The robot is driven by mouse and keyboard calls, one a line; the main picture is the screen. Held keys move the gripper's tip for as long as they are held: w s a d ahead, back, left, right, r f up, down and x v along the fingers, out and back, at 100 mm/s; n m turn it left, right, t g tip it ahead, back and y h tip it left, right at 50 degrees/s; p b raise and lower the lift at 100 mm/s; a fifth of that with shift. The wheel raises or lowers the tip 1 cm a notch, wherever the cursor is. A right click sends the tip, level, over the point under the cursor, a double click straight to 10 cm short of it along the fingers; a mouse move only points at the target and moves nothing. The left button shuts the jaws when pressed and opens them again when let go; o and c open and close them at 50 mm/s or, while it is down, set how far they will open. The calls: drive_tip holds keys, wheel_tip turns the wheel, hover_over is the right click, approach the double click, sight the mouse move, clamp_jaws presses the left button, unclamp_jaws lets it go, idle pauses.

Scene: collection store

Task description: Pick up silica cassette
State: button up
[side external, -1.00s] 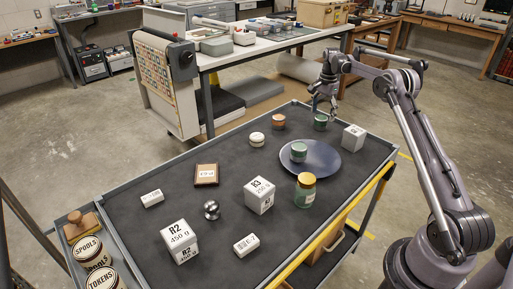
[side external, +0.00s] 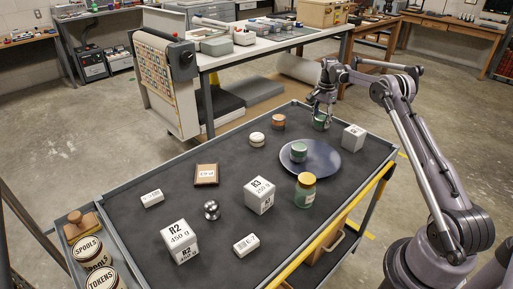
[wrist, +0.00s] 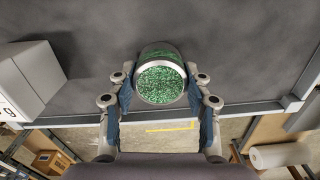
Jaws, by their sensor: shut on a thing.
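The silica cassette (side external: 319,125) is a short round green container near the far edge of the dark cart top. In the wrist view the silica cassette (wrist: 161,84) shows green granules inside a pale rim. My gripper (side external: 321,113) is over it from above, with its fingers down at its sides. In the wrist view my gripper (wrist: 160,92) has a blue-padded finger on each side of the cassette, shut on it. The cassette appears to be still at the cart surface; its underside is hidden.
A white box (side external: 353,138) stands close to the right. An orange-brown tin (side external: 278,122) stands to the left. A blue plate (side external: 327,165) bears a similar green tin (side external: 299,149). A green jar (side external: 306,193) stands in front. The cart's raised rim (side external: 295,105) runs close behind.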

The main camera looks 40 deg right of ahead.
drive_tip(key=shift+r, duration=0.1)
wheel_tip(320, 180, up, 4)
drive_tip(key=shift+r, duration=0.1)
drive_tip(key=s+d+r, duration=0.4)
drive_tip(key=s+r, duration=0.2)
drive_tip(key=s, duration=0.4)
drive_tip(key=s+a+r+n, duration=0.2)
drive_tip(key=s+a+r, duration=0.1)
drive_tip(key=s+a, duration=0.35)
drive_tip(key=s+a+n, duration=0.1)
drive_tip(key=s+a, duration=0.5)
drive_tip(key=a, duration=0.2)
hover_over(322, 156)
wheel_tip(322, 156, down, 7)
drive_tip(key=shift+d+f, duration=0.15)
drive_tip(key=shift+f, duration=2.05)
drive_tip(key=shift+f, duration=0.1)
